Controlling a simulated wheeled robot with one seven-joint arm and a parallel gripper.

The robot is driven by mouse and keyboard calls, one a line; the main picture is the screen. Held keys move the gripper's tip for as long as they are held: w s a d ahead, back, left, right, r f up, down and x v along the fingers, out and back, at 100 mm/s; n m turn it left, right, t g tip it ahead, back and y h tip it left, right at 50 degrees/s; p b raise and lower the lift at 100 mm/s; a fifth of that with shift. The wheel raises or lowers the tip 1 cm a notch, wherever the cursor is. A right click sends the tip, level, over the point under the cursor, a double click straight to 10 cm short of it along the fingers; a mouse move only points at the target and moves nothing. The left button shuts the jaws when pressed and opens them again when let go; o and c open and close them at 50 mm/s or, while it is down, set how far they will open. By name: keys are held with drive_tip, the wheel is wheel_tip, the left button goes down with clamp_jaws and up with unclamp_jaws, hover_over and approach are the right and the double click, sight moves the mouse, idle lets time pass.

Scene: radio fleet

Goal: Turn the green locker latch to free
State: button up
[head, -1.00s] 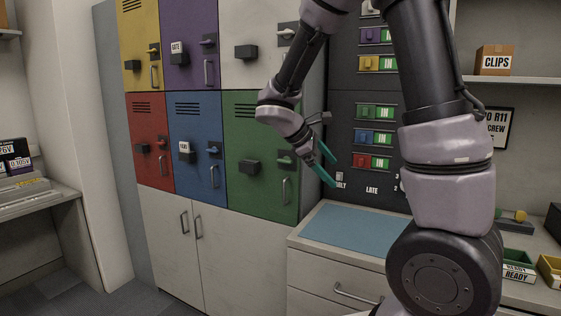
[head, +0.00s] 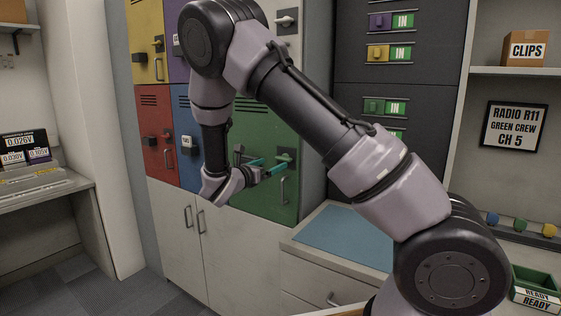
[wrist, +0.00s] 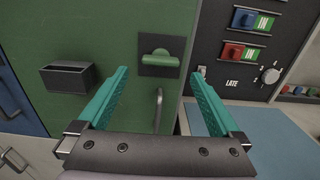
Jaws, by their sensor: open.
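The green locker (head: 270,140) is the lower right door of the locker block, partly hidden behind my arm in the head view. Its latch (wrist: 160,62) is a green handle on a dark plate, lying roughly level in the wrist view. The latch also shows in the head view (head: 286,157). My gripper (head: 270,167) is open and empty in front of the green door. In the wrist view its teal fingers (wrist: 160,75) point at the door, with the latch between and beyond their tips. No contact shows.
A dark box (wrist: 67,77) sticks out from the green door left of the latch, and a pull handle (wrist: 158,110) hangs below it. A counter with a blue mat (head: 345,235) stands to the right. A dark panel with sliders (head: 392,106) is beside the lockers.

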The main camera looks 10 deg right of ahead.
sight(281, 159)
drive_tip(key=x, duration=0.6)
drive_tip(key=shift+w+d, duration=0.1)
drive_tip(key=shift+d, duration=0.1)
drive_tip(key=shift+c, duration=0.3)
drive_tip(key=c, duration=1.2)
